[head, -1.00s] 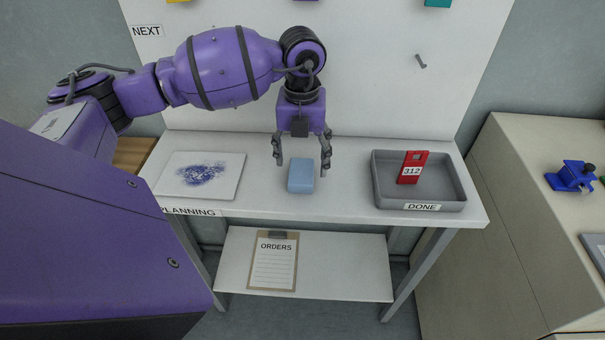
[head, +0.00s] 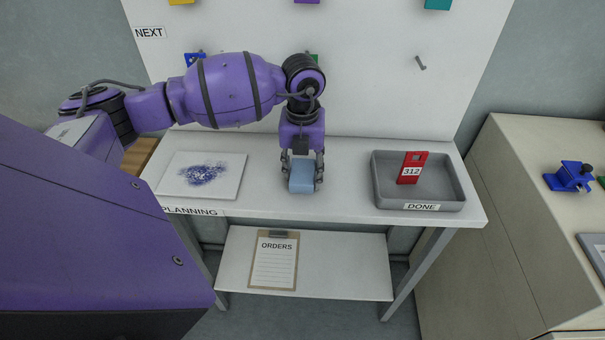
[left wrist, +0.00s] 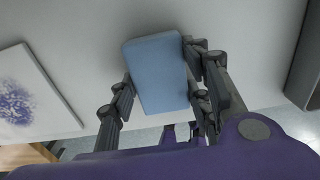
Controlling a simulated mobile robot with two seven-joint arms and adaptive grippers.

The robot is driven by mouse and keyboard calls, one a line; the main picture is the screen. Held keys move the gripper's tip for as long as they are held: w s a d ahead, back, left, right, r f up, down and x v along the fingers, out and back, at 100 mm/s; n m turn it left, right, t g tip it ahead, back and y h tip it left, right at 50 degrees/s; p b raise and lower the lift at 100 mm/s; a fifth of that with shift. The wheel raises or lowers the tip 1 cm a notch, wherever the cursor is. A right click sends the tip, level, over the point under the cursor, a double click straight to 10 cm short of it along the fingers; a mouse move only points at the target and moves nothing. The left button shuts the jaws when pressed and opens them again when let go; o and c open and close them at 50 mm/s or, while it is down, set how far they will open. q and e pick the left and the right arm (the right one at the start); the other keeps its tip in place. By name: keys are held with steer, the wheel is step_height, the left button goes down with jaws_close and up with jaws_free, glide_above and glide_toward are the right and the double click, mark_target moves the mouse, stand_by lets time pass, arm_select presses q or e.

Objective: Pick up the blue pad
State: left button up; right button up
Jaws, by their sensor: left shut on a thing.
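The blue pad (head: 302,178) is a light blue block at the middle of the white table. My left gripper (head: 302,184) reaches down over it, with one finger on each side, and is shut on it. The left wrist view also shows the pad (left wrist: 158,72) between the fingers of the left gripper (left wrist: 160,90). I cannot tell whether the pad still touches the table. My right gripper is in neither view.
A grey tray (head: 447,205) marked DONE holds a red block (head: 413,160) labelled 312. A white board with blue smudges (head: 228,187) lies on the left. An ORDERS clipboard (head: 273,284) lies on the lower shelf. A blue device (head: 569,177) stands on the right cabinet.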

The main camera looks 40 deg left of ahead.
arm_select(q)
steer(key=shift+r, duration=0.1)
steer(key=shift+r, duration=0.6)
steer(key=s+d+r, duration=0.4)
steer(key=s+r, duration=0.7)
steer(key=s, duration=0.2)
steer(key=shift+s+r, duration=0.25)
steer(key=shift+r, duration=0.05)
